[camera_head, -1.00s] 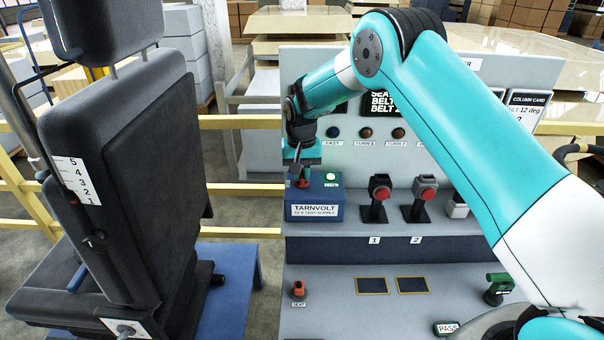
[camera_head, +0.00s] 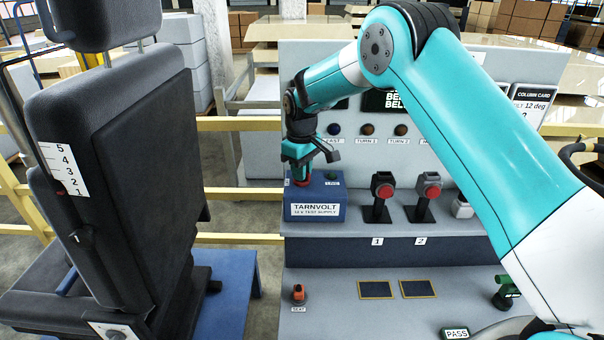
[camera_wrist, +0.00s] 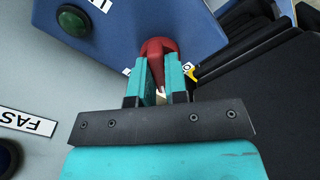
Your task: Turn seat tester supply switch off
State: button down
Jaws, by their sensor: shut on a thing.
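The blue supply box (camera_head: 330,192), labelled TARNVOLT 12 V TEST SUPPLY, stands at the left end of the test bench. Its red switch knob (camera_wrist: 155,46) sits on the box top, and part of it shows under my jaws in the head view (camera_head: 302,183). My gripper (camera_head: 300,174) points down over the box. In the wrist view its two teal jaws (camera_wrist: 160,78) are shut on the knob's narrow handle. The green lamp (camera_wrist: 75,29) beside the knob looks dark; it also shows in the head view (camera_head: 331,175).
Two red-topped plugs (camera_head: 384,190) (camera_head: 430,190) stand in holders to the right of the box. An orange seat switch (camera_head: 299,293) is on the lower shelf. A black seat (camera_head: 120,180) stands close on the left. An upright panel (camera_head: 460,120) rises behind the box.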

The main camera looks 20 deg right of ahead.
jog(key=n, duration=0.3)
jog(key=shift+n+b, duration=0.35)
jog(key=shift+n, duration=1.75)
jog(key=shift+r, duration=0.1)
jog(key=c, duration=1.1)
grip_release()
jog(key=shift+c, duration=0.2)
jog(key=shift+b, duration=0.3)
notch_tip(320, 180, up, 17)
jog(key=b, duration=0.3)
jog(key=shift+r, duration=0.15)
